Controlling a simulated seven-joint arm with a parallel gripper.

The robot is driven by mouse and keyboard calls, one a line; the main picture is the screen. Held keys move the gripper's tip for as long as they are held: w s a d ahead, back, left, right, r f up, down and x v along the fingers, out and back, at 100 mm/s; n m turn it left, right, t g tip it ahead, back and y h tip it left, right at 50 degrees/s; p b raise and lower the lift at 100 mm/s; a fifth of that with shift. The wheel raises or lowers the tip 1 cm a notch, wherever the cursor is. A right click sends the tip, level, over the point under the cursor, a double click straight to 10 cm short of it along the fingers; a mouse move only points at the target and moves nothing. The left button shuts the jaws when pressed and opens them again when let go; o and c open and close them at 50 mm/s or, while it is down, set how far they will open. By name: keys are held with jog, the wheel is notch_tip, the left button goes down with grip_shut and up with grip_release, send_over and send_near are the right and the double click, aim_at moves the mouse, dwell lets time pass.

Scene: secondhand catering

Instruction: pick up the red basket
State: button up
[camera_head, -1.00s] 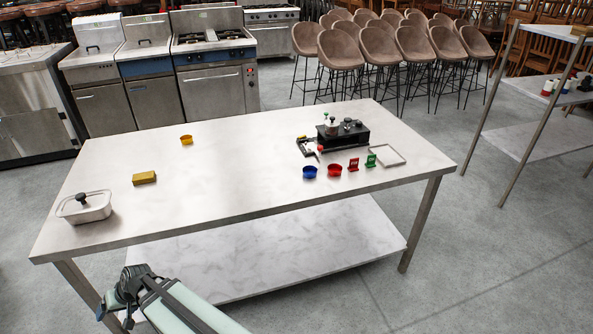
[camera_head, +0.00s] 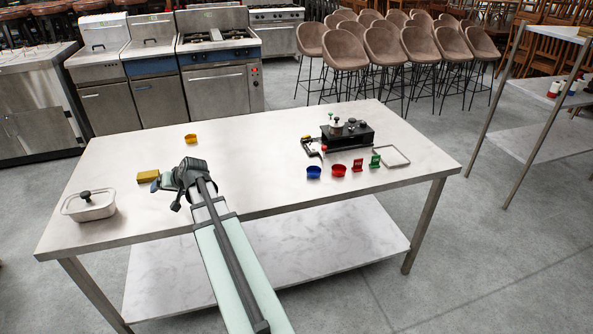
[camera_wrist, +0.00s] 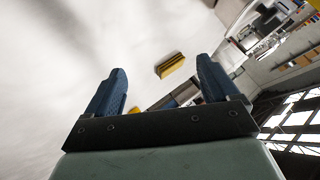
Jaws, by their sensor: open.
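The red basket (camera_head: 339,171), a small round tub, sits upright near the front edge of the steel table (camera_head: 250,184), right of centre. A similar blue basket (camera_head: 314,172) is just to its left. My gripper (camera_head: 157,183) is over the left part of the table, far left of the red basket. In the wrist view my gripper (camera_wrist: 160,66) has its two blue fingers spread with nothing held between them. A yellow block (camera_wrist: 170,65) shows beyond the fingertips. The red basket does not show clearly in the wrist view.
A black box with jars (camera_head: 347,135) stands behind the red basket. Red (camera_head: 357,165) and green (camera_head: 375,161) holders and a pale square frame (camera_head: 391,156) lie to its right. The table middle is clear.

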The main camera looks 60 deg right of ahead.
jog(key=s+d+r+m+g+h, duration=0.1)
jog(key=s+d+g+h, duration=0.1)
jog(key=s+d, duration=0.9)
jog(key=s+d+r+m+g+h, duration=0.15)
jog(key=s+d, duration=0.45)
jog(key=d, duration=0.8)
jog(key=s+d+r+m+g, duration=0.1)
jog(key=s+d+r+g, duration=0.1)
jog(key=s+d, duration=0.9)
jog(key=s+d+r+m+g, duration=0.25)
jog(key=s+d, duration=0.25)
jog(key=s, duration=1.1)
jog(key=n, duration=0.1)
send_near(339, 166)
jog(key=shift+s+a+f+h, duration=0.15)
jog(key=shift+a+f, duration=0.15)
jog(key=shift+f, duration=0.25)
jog(key=shift+s+a+f+h, duration=0.15)
jog(key=shift+a+f, duration=0.1)
jog(key=shift+f, duration=0.35)
jog(key=shift+a+x, duration=0.1)
jog(key=shift+x, duration=1.25)
jog(key=shift+a+x, duration=0.15)
jog(key=shift+x, duration=1.15)
jog(key=shift+w+f, duration=0.1)
jog(key=c, duration=1.1)
